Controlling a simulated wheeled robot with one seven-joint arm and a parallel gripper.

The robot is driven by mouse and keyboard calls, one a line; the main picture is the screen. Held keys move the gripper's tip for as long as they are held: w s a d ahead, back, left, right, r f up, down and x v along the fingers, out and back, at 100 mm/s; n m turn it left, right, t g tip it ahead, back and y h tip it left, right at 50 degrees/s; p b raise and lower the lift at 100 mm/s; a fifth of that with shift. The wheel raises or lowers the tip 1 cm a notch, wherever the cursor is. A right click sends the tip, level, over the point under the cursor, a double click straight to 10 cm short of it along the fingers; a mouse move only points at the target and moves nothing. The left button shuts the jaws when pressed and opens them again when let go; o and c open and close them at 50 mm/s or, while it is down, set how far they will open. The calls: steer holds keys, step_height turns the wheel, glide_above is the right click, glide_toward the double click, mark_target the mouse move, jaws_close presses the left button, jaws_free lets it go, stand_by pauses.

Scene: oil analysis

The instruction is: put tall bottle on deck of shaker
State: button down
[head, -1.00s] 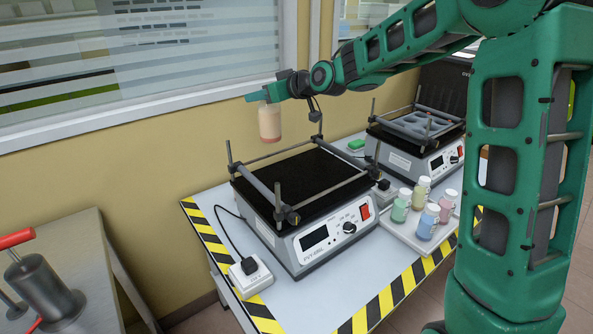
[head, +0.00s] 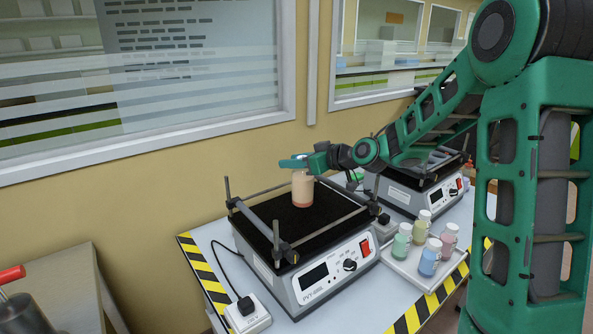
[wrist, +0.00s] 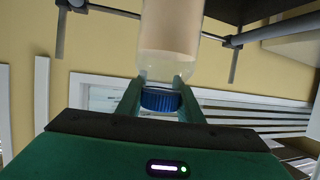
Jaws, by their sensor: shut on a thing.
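The tall bottle (head: 302,190) is pale cream with a reddish band at its base. It is upright at the black deck (head: 268,212) of the near shaker (head: 330,272), toward the deck's back part. I cannot tell whether its base touches the deck. My gripper (head: 294,162) is shut on the bottle at its top. In the wrist view the two fingers close around the neck by the blue cap (wrist: 160,99), and the bottle body (wrist: 170,40) extends beyond them. The cap is hidden in the head view.
Metal posts and rails (head: 332,225) frame the deck. A white tray (head: 412,270) with several small capped bottles stands at the right. A second shaker (head: 420,190) is behind it. A power socket (head: 248,316) and cable lie at the front left.

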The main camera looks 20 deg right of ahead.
steer(key=shift+f, duration=1.25)
steer(key=c, duration=1.2)
jaws_free()
steer(key=v, duration=1.2)
